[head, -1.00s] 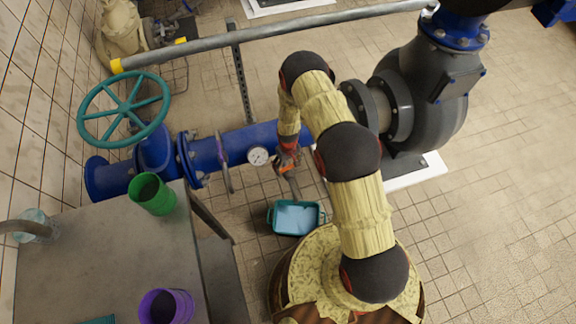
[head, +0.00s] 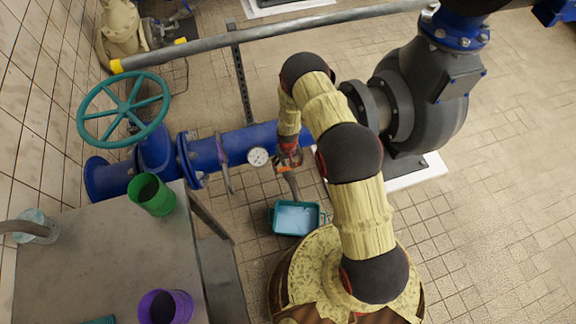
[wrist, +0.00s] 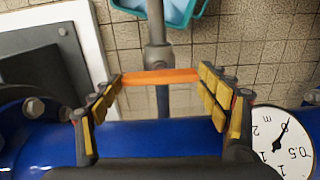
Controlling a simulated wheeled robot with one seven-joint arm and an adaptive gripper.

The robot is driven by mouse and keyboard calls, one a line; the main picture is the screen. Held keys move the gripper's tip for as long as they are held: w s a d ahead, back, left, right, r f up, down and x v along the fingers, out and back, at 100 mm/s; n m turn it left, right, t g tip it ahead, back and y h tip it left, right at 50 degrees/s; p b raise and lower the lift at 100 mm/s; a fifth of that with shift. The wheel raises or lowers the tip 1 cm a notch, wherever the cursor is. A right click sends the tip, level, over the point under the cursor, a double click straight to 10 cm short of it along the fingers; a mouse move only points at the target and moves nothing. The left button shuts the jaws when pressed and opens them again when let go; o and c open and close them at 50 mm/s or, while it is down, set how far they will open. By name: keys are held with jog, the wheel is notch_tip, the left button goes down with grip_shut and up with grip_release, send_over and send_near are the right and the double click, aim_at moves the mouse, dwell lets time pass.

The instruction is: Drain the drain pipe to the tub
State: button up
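The teal tub (head: 272,217) stands on the floor below the blue pipe, pale blue inside; its edge also shows at the top of the wrist view (wrist: 200,12). The grey drain pipe (head: 294,186) runs from the blue pipe toward the tub, and in the wrist view (wrist: 157,30) it points at it. An orange handle (wrist: 160,77) lies across the drain pipe. My gripper (wrist: 162,88), also in the head view (head: 288,161), has its fingers wide apart, one at each end of the handle. I cannot tell whether the pads press on it. I see no clear stream of water.
The blue pipe (head: 245,141) carries a gauge (head: 258,157) and a teal handwheel (head: 124,108). The dark pump (head: 430,100) stands at the right. A grey table (head: 90,255) holds a green cup (head: 152,195) and a purple cup (head: 166,307). Tiled floor at the right is clear.

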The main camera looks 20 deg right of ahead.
aim_at(288, 167)
jog(key=o, duration=0.5)
jog(key=shift+r, duration=0.1)
notch_tip(288, 167, up, 12)
jog(key=shift+f, duration=0.1)
dwell(0.5)
dwell(0.4)
